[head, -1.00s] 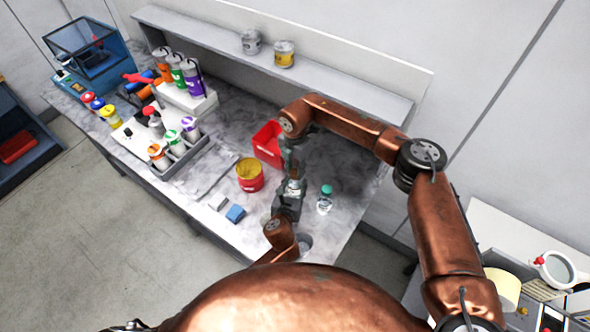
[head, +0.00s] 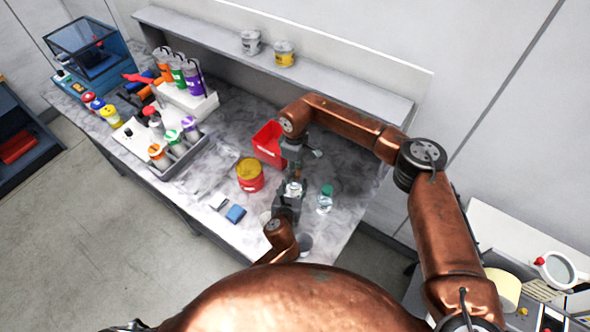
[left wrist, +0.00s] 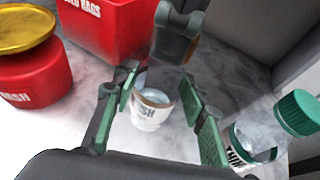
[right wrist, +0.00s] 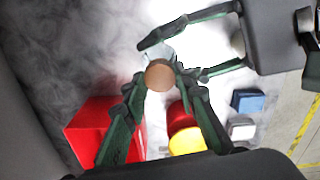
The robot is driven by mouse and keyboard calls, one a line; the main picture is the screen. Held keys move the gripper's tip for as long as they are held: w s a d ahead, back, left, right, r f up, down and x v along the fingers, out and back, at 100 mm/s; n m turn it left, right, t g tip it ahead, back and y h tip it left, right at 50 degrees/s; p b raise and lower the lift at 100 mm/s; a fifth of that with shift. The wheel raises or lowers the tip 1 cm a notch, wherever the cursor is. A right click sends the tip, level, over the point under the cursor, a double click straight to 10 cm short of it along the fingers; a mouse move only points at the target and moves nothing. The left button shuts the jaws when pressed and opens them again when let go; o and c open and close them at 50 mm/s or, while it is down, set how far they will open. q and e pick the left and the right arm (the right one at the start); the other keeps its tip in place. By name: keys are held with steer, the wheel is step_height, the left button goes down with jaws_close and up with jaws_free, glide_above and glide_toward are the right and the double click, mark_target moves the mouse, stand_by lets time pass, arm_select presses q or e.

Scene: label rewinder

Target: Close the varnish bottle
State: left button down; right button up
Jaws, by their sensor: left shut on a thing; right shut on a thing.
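The varnish bottle (left wrist: 150,117) is a small clear bottle with a white label ending in "ISH". It stands upright between the fingers of my left gripper (left wrist: 157,85), which is shut on it above the bench. In the head view the bottle (head: 294,188) shows between both grippers. My right gripper (right wrist: 162,92) is over the bottle from above. A round brown disc, which looks like the cap (right wrist: 160,75), sits between its fingertips at the bottle's top. I cannot tell whether the cap touches the neck or is seated on it.
A thinner bottle with a green cap (head: 325,200) stands right of the grippers. A red rags bin (head: 268,148) and a red can with a yellow lid (head: 250,175) stand left. Blue (head: 236,213) and white blocks (head: 217,201) lie near the front edge.

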steer(key=shift+w, duration=0.1)
steer(key=o, duration=0.7)
steer(key=shift+r, duration=0.1)
steer(key=shift+r, duration=2.15)
steer(key=shift+c, duration=0.3)
